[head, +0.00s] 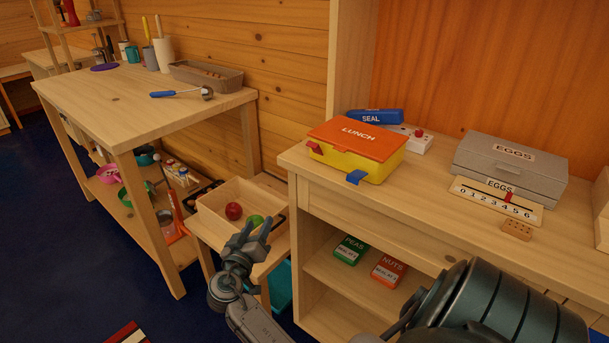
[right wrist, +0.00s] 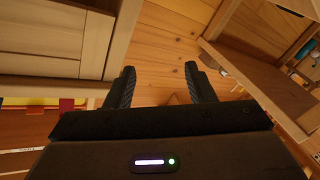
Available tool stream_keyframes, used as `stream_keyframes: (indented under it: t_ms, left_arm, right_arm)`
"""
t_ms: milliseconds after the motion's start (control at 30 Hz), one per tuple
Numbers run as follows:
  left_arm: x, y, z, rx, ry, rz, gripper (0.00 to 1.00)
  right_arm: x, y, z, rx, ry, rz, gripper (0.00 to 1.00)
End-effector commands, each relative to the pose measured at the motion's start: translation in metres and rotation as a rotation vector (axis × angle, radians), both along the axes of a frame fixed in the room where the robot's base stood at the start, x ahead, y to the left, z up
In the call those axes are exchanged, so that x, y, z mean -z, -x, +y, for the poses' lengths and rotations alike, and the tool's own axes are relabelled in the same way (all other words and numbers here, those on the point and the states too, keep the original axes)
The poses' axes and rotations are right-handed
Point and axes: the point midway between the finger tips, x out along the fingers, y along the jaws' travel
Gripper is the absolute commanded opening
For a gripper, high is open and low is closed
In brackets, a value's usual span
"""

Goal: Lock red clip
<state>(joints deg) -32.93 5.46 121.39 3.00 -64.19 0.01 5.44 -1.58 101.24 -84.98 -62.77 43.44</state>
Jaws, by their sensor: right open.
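The lunch box (head: 345,158) has a yellow body and an orange lid (head: 357,135) marked LUNCH; the lid lies down on the body. It stands on the wooden counter. The red clip (head: 314,147) is at the lid's edge near the left corner and appears to stick outward. A blue clip (head: 356,177) juts out at the front near corner. My right gripper (head: 255,232) is open and empty, left of the counter and below the lunch box, apart from it. Its two fingers (right wrist: 160,70) are spread in the right wrist view. My left gripper is not in view.
A blue SEAL block (head: 375,116) and a white board with a red knob (head: 420,135) stand behind the box. A grey EGGS carton (head: 510,166) and number scale (head: 495,200) are right. A wooden tray (head: 215,212) with fruit is near my right gripper. The counter's front is clear.

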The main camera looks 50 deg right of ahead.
Motion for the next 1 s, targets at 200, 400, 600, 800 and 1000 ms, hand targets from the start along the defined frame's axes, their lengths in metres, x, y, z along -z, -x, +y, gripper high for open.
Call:
stream_keyframes:
  t_ms: [200,400,600,800,1000]
  left_arm:
    - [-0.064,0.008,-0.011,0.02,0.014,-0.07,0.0]
    - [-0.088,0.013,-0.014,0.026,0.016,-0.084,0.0]
    - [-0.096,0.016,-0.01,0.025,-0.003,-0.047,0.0]
    - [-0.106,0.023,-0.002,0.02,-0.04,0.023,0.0]
    - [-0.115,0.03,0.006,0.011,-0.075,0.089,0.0]
  right_arm:
    - [-0.13,0.054,-0.003,0.236,0.161,-0.443,0.49]
    - [-0.166,0.08,-0.002,0.311,0.211,-0.575,0.49]
    - [-0.176,0.08,-0.02,0.312,0.217,-0.576,0.49]
    - [-0.189,0.078,-0.049,0.31,0.218,-0.574,0.49]
    - [-0.199,0.077,-0.076,0.309,0.216,-0.571,0.49]
